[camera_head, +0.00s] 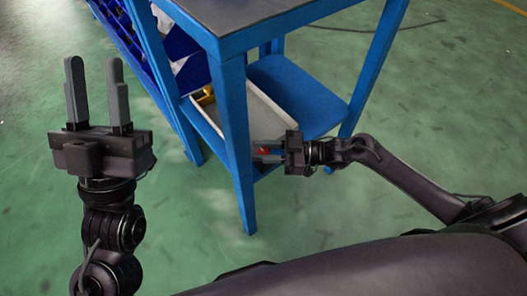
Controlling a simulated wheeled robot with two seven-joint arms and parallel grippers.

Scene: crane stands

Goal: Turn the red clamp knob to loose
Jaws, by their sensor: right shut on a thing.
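The red clamp knob (263,151) is a small red spot low at the front of the blue stand, just right of its front leg. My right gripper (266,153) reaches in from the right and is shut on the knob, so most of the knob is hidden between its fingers. My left gripper (97,92) is at the left of the view, pointing up, with its two fingers apart and nothing between them. It is well away from the knob.
The blue stand (233,130) has a grey top (240,12) and a lower blue shelf (300,95). A pale tray (262,108) sits on the lower shelf. Blue bins (188,60) stand behind at the left. The green floor (330,215) in front is clear.

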